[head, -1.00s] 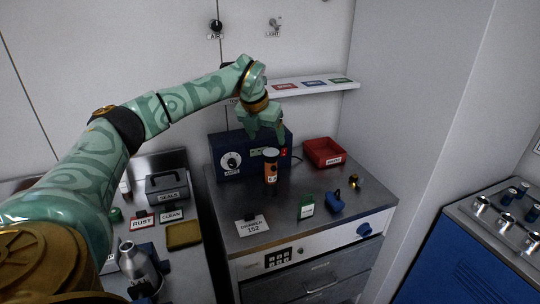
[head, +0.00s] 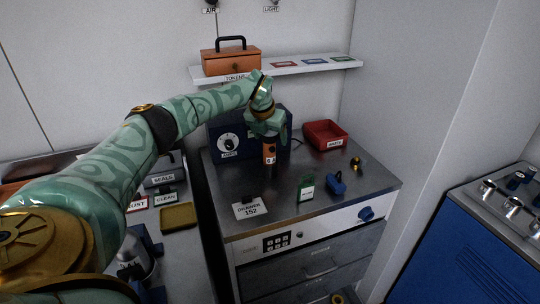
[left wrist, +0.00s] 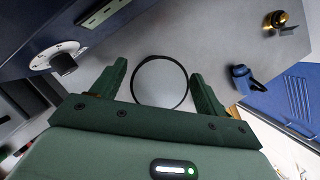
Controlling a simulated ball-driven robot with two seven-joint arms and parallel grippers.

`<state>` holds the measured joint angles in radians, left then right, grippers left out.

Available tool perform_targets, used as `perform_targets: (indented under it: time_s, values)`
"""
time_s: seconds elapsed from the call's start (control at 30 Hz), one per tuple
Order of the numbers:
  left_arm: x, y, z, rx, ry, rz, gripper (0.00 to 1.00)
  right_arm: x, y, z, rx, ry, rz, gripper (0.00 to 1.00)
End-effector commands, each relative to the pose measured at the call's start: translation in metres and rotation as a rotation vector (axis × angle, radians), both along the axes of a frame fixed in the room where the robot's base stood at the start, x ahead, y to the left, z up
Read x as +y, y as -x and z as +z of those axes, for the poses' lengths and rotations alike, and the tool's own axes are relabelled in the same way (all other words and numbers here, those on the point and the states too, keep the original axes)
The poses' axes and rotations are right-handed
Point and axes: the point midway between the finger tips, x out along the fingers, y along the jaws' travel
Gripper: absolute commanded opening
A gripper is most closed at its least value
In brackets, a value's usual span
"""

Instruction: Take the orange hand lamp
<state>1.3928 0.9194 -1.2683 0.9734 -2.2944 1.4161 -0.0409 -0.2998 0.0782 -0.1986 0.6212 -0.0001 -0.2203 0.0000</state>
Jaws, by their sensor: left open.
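The orange hand lamp (head: 269,154) stands upright on the steel cabinet top, in front of a dark blue box with a dial. My left gripper (head: 268,130) is above it, pointing down, and hides its upper part in the head view. In the left wrist view the lamp shows end-on as a round grey face with a dark rim (left wrist: 160,82). The open fingers of my left gripper (left wrist: 158,88) stand on either side of it, with a gap visible on the left; contact on the right is unclear. My right gripper is out of view.
The dark blue dial box (head: 226,142) is close behind the lamp. A red tray (head: 325,134), a blue item (head: 337,185), a green tag (head: 305,188) and a brass piece (head: 355,163) sit to the right. An orange box (head: 230,60) stands on the shelf above.

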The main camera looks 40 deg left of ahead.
Motion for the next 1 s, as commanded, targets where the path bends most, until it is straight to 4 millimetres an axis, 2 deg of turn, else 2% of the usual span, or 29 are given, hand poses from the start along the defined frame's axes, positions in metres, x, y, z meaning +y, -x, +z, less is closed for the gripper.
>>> perform_targets:
  time_s: [0.03,0.1,0.37,0.5,0.57,0.83,1.0]
  values:
    - [0.001,-0.002,-0.011,0.003,0.001,0.002,0.74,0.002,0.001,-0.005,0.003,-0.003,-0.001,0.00]
    - [0.002,-0.005,-0.016,0.003,0.002,0.002,0.74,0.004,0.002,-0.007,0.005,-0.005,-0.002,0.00]
    - [0.003,-0.006,-0.017,0.000,0.000,0.001,0.74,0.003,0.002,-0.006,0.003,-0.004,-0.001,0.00]
    - [0.003,-0.006,-0.016,0.000,0.000,0.001,0.35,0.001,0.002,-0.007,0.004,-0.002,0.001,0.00]
    - [0.003,-0.006,-0.017,0.001,0.001,0.001,0.21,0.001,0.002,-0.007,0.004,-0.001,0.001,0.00]
    - [0.003,-0.006,-0.013,-0.001,0.000,0.001,0.21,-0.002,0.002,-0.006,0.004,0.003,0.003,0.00]
    - [0.003,-0.006,0.015,-0.005,0.000,0.001,0.21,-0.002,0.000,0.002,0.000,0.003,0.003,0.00]
